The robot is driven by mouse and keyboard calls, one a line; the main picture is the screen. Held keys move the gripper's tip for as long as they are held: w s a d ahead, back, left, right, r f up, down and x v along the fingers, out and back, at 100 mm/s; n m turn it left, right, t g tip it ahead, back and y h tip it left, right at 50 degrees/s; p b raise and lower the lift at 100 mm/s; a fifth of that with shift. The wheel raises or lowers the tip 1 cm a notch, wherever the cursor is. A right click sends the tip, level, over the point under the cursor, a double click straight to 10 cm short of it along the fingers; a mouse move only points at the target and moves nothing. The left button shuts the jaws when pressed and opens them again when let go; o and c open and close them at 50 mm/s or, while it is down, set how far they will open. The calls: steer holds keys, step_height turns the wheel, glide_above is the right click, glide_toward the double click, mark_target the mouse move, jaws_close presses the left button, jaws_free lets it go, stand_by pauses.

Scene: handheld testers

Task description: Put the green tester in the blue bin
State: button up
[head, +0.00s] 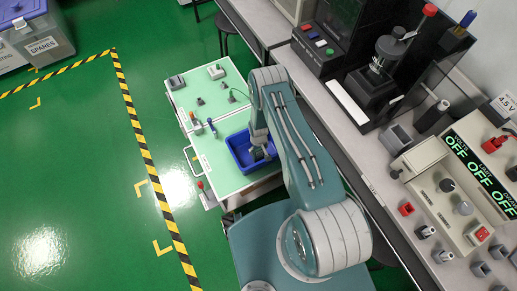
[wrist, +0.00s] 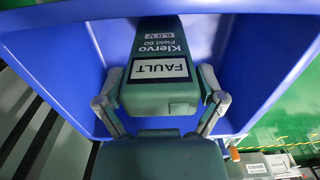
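The green tester (wrist: 160,68) carries a white FAULT label and a Klervo Field 60, 6.0 V marking. It lies between the two fingers of my gripper (wrist: 160,88), which press on its sides. The blue bin (wrist: 75,60) surrounds the tester in the wrist view, its walls on both sides. In the head view the bin (head: 236,151) stands on the pale green trolley top. My gripper (head: 260,153) reaches down into the bin there. The tester is not clearly visible in the head view. Whether it touches the bin floor cannot be told.
The trolley top (head: 228,109) holds several small testers, including a grey one (head: 177,82) and a white one (head: 216,72) at its far end. A grey bench (head: 340,130) with instruments stands close on the right. Green floor lies open on the left.

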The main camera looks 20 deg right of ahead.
steer(key=shift+r, duration=0.1)
stand_by(0.3)
step_height(320, 180, up, 12)
steer(key=shift+r, duration=0.15)
step_height(320, 180, up, 34)
steer(key=m+t, duration=0.1)
steer(key=t, duration=0.2)
steer(key=s+r+t, duration=0.1)
steer(key=s+r, duration=0.8)
steer(key=r, duration=0.5)
steer(key=s+r, duration=0.3)
steer(key=s, duration=0.4)
steer(key=s+r+m+t, duration=0.1)
steer(key=s+r, duration=0.2)
steer(key=s, duration=0.4)
steer(key=shift+s+a+r+t, duration=0.2)
steer(key=shift+a+t, duration=0.1)
steer(key=shift+a, duration=0.15)
